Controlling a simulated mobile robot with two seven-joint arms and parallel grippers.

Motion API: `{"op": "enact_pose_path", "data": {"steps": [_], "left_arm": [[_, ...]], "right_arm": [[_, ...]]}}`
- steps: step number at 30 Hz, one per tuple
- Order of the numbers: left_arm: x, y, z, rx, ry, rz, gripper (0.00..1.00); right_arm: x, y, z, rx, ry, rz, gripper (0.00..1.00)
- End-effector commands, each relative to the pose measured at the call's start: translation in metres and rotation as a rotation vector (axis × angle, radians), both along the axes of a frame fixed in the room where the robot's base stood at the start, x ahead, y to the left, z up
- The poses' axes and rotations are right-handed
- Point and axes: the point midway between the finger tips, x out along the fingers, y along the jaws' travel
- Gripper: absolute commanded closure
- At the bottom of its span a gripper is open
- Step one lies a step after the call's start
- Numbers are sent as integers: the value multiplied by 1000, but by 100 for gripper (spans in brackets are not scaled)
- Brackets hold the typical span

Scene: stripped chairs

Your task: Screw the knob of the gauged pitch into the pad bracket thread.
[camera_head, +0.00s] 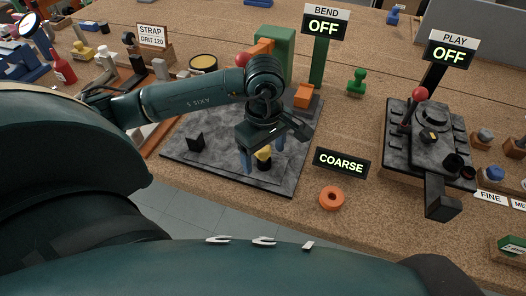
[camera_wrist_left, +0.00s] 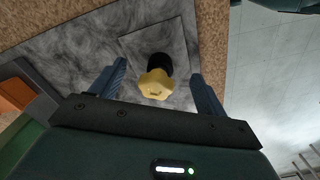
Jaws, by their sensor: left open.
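A yellow lobed knob (camera_wrist_left: 157,84) sits on a short black post or stem (camera_wrist_left: 160,62) over a grey plate; how far they are joined I cannot tell. The knob also shows in the head view (camera_head: 264,154). My left gripper (camera_head: 263,163) is open, pointing down over the plate. In the left wrist view its two blue fingers (camera_wrist_left: 158,88) stand on either side of the knob, with gaps between. A small black bracket (camera_head: 195,142) stands on the marbled grey plate (camera_head: 225,172), left of the gripper. The thread is not visible. My right gripper is not in view.
A "COARSE" sign (camera_head: 341,163) and an orange ring (camera_head: 331,198) lie right of the plate. A green post with a "BEND OFF" sign (camera_head: 323,25) stands behind. A dark fixture with a red ball lever (camera_head: 420,94) is at right.

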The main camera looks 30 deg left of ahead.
Motion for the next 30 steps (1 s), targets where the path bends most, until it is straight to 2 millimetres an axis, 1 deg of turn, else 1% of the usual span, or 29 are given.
{"op": "enact_pose_path", "data": {"steps": [2,5,19,21,28,30], "left_arm": [[0,0,0,0,0,33,25],[0,0,-1,0,-1,155,25],[0,0,0,0,1,897,25],[0,0,0,0,2,977,25],[0,0,0,0,1,1113,25],[0,0,0,0,2,1209,25]], "right_arm": [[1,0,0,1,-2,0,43],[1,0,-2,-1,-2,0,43],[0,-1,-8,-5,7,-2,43],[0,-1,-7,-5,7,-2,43],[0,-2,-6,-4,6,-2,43],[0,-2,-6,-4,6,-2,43]]}}
